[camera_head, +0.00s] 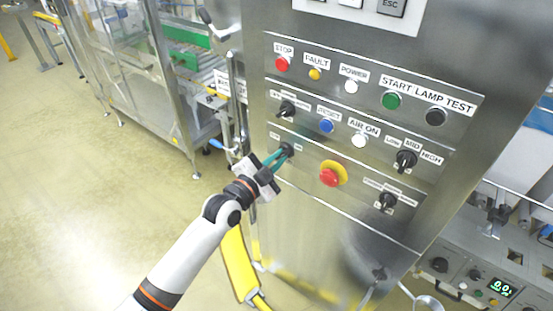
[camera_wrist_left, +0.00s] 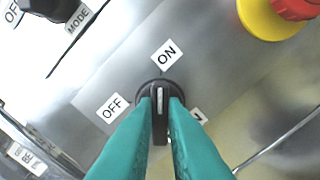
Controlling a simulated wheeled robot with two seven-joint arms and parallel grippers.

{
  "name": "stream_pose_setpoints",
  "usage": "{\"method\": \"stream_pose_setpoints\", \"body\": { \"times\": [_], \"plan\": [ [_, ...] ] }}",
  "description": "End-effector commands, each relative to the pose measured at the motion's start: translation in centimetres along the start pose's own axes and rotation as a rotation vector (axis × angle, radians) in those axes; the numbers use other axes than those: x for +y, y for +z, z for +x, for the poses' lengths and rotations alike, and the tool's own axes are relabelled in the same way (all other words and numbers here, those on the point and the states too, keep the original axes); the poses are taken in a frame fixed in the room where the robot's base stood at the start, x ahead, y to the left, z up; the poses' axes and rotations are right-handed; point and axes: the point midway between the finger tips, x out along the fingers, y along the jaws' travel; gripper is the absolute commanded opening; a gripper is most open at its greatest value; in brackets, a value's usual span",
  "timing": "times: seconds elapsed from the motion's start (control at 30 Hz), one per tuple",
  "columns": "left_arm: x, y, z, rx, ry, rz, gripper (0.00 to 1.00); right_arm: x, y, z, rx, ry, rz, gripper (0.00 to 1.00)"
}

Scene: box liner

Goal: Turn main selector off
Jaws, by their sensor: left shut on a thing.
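The main selector (camera_head: 289,147) is a black rotary knob at the left end of the panel's lower row. In the left wrist view the knob (camera_wrist_left: 160,128) has a white pointer line directed up, roughly at the ON label (camera_wrist_left: 167,55). The OFF label (camera_wrist_left: 112,108) is to the left of the knob. My left gripper (camera_head: 284,154) is shut on the knob, with one teal finger on each side, as the left wrist view (camera_wrist_left: 161,100) also shows. The fingers hide part of the knob and a label to its lower right. My right gripper is not in view.
A red emergency button on a yellow collar (camera_head: 333,174) is right of the selector. Another black knob (camera_head: 286,108) sits just above. The steel cabinet (camera_head: 300,235) fills the middle. Open floor (camera_head: 90,180) lies to the left, with a glazed machine (camera_head: 150,85) behind.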

Motion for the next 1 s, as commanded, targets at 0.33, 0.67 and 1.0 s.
{"method": "stream_pose_setpoints", "body": {
  "times": [0.33, 0.67, 1.0],
  "plan": [
    [-0.01, -0.07, -0.01, 0.001, -0.001, -0.207, 0.0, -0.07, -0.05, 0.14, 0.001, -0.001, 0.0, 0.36],
    [0.04, -0.08, 0.0, 0.002, -0.001, -0.519, 0.0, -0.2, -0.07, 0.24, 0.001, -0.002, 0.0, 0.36],
    [0.14, -0.1, 0.0, 0.001, 0.0, -0.844, 0.0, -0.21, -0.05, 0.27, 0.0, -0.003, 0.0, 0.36]
  ]
}}
